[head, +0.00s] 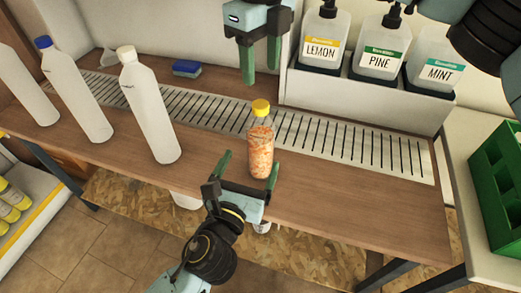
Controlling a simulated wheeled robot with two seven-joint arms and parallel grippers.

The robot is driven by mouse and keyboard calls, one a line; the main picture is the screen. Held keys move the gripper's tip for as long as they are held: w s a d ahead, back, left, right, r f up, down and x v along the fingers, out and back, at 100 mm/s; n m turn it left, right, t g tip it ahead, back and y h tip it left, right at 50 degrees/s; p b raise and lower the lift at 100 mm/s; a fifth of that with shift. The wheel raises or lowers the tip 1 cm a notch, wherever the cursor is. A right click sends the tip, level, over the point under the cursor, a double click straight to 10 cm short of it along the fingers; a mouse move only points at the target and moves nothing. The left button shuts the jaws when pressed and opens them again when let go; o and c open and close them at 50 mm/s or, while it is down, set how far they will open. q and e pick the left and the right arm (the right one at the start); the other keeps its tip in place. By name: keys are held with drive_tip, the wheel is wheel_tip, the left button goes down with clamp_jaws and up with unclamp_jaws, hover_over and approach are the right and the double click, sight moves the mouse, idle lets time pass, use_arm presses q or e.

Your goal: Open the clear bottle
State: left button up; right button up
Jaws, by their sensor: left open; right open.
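The clear bottle (260,150) stands upright on the wooden bench, with orange contents and a yellow cap (261,107) on its neck. My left gripper (248,168) is open at the bottle's lower part, near side. One finger is left of the bottle with a gap, and the other is by its lower right edge; I cannot tell whether it touches. My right gripper (261,76) is open and empty, pointing down above and behind the cap, apart from it.
White bottles (150,110) stand on the left of the bench (330,195). A slotted metal strip (350,150) runs behind the clear bottle. A blue sponge (187,68) lies at the back. A white holder (340,95) with labelled pump bottles is back right; a green crate (495,165) is far right.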

sight(263, 134)
use_arm(q)
drive_tip(key=x, duration=1)
drive_tip(key=shift+w, duration=0.1)
drive_tip(key=c, duration=1.8)
clamp_jaws()
use_arm(e)
drive_tip(key=m, duration=0.6)
drive_tip(key=shift+m, duration=0.3)
drive_tip(key=m, duration=2)
drive_tip(key=shift+f, duration=4.05)
